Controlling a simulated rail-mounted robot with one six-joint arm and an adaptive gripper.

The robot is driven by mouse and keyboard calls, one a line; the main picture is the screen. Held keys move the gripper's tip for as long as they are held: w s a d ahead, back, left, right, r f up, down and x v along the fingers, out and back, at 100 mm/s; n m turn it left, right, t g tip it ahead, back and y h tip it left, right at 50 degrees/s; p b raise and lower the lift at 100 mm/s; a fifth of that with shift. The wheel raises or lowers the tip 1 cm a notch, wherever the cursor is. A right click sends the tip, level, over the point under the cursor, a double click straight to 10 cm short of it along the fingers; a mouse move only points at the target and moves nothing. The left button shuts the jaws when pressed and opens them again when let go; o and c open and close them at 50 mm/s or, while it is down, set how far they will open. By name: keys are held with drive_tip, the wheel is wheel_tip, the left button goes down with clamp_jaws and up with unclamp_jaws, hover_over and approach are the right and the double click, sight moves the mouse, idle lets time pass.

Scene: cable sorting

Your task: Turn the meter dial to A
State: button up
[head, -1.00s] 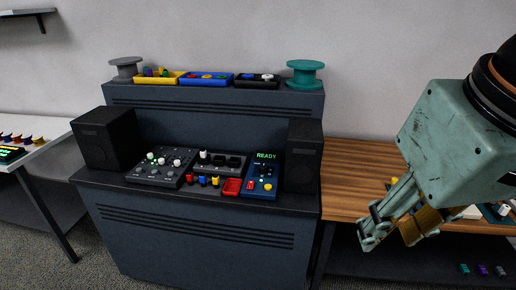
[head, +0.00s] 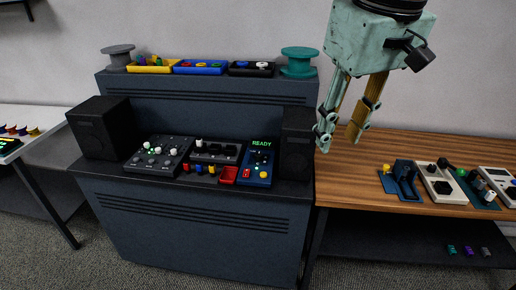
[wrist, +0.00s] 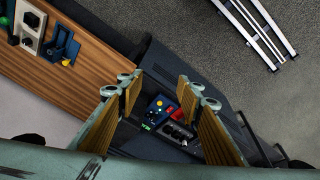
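A blue unit (head: 257,165) with a green "READY" display stands on the dark desk, left of the right speaker. It has a dark round control, a red button and a yellow button. It also shows between my fingers in the wrist view (wrist: 154,113). A white unit (head: 442,184) with a black knob lies on the wooden table. I cannot tell which one is the meter, and no letter A is readable. My gripper (head: 339,138) is open and empty, in the air to the right of the right speaker and above the desk in the picture.
Black speakers (head: 102,127) (head: 297,145) stand at both desk ends. A knob panel (head: 158,155), a switch box (head: 216,151) and a red tray (head: 228,175) sit between them. The wooden table (head: 350,170) is bare at its left end; a blue fixture (head: 402,180) stands further right.

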drive_tip(key=w+a+n+p, duration=0.3)
drive_tip(key=w, duration=1.1)
drive_tip(key=n+g+p, duration=0.3)
drive_tip(key=n+p, duration=0.4)
hover_over(259, 154)
wheel_tip(259, 154, down, 22)
drive_tip(key=shift+w+d, duration=0.1)
drive_tip(key=shift+w, duration=0.3)
drive_tip(key=shift+s+f, duration=0.15)
drive_tip(key=shift+f, duration=3.3)
drive_tip(key=shift+s+f, duration=0.15)
drive_tip(key=shift+f, duration=3.25)
drive_tip(key=shift+c, duration=0.3)
